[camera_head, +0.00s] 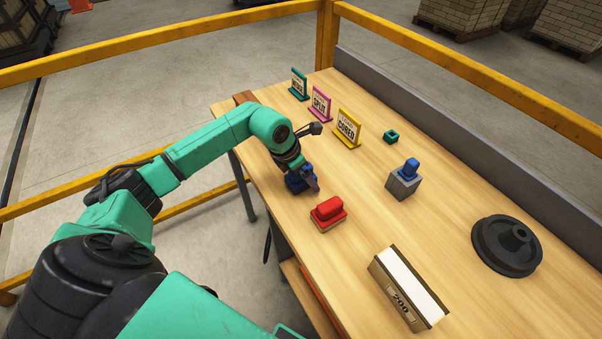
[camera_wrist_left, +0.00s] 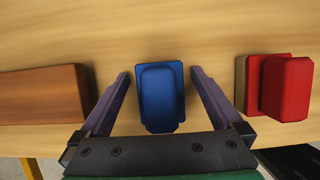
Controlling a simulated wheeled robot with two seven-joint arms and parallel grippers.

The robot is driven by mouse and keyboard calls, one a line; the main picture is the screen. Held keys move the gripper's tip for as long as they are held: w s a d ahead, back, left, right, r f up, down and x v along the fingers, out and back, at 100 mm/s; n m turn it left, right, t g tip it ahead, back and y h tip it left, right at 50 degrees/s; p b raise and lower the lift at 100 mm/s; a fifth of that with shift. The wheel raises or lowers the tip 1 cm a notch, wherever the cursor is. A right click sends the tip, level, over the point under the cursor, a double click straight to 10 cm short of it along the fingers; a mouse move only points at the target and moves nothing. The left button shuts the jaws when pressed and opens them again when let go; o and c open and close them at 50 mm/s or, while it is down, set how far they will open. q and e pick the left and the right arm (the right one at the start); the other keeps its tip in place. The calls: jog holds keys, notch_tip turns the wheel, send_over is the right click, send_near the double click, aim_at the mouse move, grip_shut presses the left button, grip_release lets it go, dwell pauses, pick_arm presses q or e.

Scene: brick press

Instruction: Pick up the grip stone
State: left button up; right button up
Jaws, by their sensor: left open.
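My left gripper (camera_head: 312,181) is above the near left part of the table, pointing down. In the left wrist view, its two fingers (camera_wrist_left: 160,74) are open, one on each side of a blue block (camera_wrist_left: 160,97) with a raised blue grip on top. There is a gap on both sides, so neither finger appears to touch it. In the head view the blue block (camera_head: 296,183) is partly hidden by the gripper. No label names the grip stone. My right gripper is not in view.
A red-topped block (camera_head: 328,211) is close on the right. A brown brick (camera_wrist_left: 45,95) lies to the left. A grey cube (camera_head: 403,186) with a blue top, a black disc (camera_head: 506,247), a white-topped box (camera_head: 408,287), a green ring (camera_head: 391,136) and signs (camera_head: 347,128) stand on the table.

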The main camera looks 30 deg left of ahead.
pick_arm(q)
grip_shut()
notch_tip(320, 180, up, 9)
jog(key=shift+w+f+b, duration=0.15)
jog(key=shift+f+b, duration=0.05)
jog(key=shift+b, duration=0.85)
notch_tip(320, 180, up, 12)
jog(key=shift+f, duration=0.2)
